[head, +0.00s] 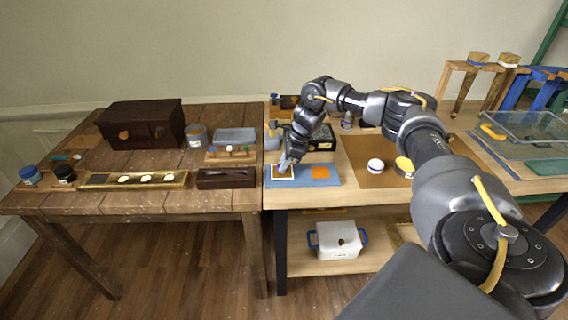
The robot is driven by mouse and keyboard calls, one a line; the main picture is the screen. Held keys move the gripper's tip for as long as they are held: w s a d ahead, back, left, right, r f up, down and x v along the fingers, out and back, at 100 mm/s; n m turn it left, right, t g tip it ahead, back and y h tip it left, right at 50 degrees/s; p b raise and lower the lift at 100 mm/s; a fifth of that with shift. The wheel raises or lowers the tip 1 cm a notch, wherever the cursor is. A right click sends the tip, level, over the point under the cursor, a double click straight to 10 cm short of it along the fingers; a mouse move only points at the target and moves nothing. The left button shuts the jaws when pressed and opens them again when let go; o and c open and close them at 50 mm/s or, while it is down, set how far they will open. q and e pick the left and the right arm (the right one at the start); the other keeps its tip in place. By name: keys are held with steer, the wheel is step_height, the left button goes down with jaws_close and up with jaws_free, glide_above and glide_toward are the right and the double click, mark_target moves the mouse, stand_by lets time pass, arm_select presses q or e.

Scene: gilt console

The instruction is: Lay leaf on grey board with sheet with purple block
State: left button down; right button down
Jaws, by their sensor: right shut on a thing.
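My right gripper (285,163) points down over the left end of a flat blue mat (305,181) at the front left of the light wooden table. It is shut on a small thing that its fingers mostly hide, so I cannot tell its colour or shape. Just under it is a small pale-edged square (290,176), partly covered by the fingers. An orange square (320,172) lies on the right half of the mat. I cannot make out a purple block. My left gripper is not in view.
A black tray (323,138) stands behind the mat. A white round jar (375,166) stands to the right on a brown mat (375,178). The dark table holds a brown chest (142,123), a brass strip (130,180) and a dark box (226,178).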

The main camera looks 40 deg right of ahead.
steer(key=shift+f, duration=0.35)
steer(key=shift+s+f, duration=0.1)
stand_by(1.2)
steer(key=shift+r+p, duration=0.55)
steer(key=shift+r, duration=0.25)
steer(key=shift+r+p, duration=2.15)
steer(key=shift+r, duration=0.65)
